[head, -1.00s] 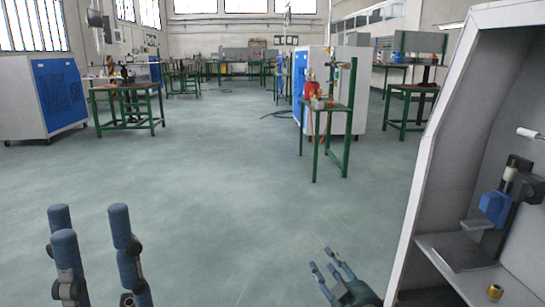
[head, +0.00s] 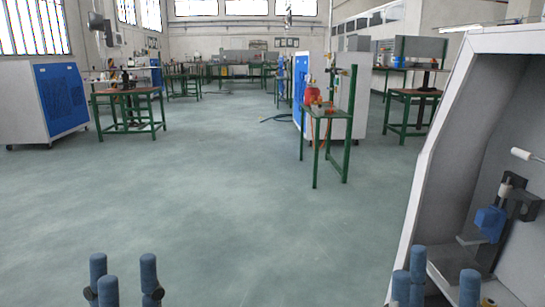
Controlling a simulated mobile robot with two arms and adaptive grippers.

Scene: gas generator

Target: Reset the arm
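My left gripper (head: 124,282) shows at the bottom left, with its blue fingertips pointing up. Its fingers are spread apart and nothing shows between them. My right gripper (head: 436,284) shows at the bottom right, in front of the lower part of the grey cabinet. Its blue fingertips also point up and stand apart, with nothing visible between them. The arms behind both grippers are below the picture edge.
An open grey cabinet (head: 433,155) stands close on the right, with a blue and black fixture (head: 490,222) inside. A green-framed table (head: 330,112) with a red item stands ahead. The floor (head: 215,190) in the middle is clear.

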